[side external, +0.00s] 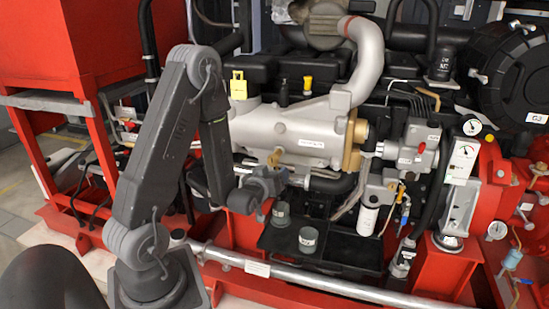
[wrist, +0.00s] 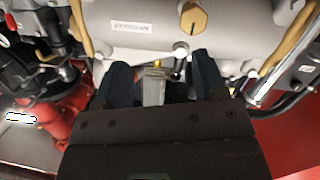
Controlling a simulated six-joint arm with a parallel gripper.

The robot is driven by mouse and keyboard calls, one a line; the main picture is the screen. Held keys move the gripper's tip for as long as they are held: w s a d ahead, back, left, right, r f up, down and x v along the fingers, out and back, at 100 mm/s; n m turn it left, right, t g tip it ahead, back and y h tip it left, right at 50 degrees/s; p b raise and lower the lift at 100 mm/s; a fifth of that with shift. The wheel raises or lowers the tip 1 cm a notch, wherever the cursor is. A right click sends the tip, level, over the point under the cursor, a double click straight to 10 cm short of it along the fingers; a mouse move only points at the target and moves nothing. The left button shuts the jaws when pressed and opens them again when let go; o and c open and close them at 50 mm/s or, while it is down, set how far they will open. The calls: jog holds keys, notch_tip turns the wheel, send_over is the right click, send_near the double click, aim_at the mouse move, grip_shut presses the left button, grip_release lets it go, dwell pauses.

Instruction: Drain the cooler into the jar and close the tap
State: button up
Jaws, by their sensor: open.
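The cooler (side external: 285,135) is a grey horizontal cylinder with a white label, brass-coloured at its right end. Its underside fills the top of the wrist view (wrist: 165,25), with a brass cap (wrist: 193,18). My gripper (side external: 275,182) is just below the cooler. In the wrist view my gripper (wrist: 163,78) has its dark fingers apart, with a pale grey piece (wrist: 153,88) showing between them; contact cannot be told. I cannot clearly make out the tap. Two grey jar-like cups, one nearer (side external: 308,239) and one farther (side external: 281,214), stand below and right of my gripper.
The cups are at a black tray (side external: 345,247). A silver rail (side external: 300,283) runs along the front. A white filter (side external: 368,219), a blue-handled valve (side external: 405,215) and a gauge panel (side external: 461,160) stand to the right. A red tank (side external: 75,45) is at the left.

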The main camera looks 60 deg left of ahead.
aim_at(274, 157)
notch_tip(274, 157, down, 2)
jog(key=s+a+n+y, duration=0.1)
jog(key=s+a+y, duration=0.1)
jog(key=s, duration=0.1)
jog(key=x, duration=1.4)
jog(key=shift+s+a+r, duration=0.15)
jog(key=shift+s, duration=0.05)
jog(key=shift+c, duration=0.2)
jog(key=c, duration=0.9)
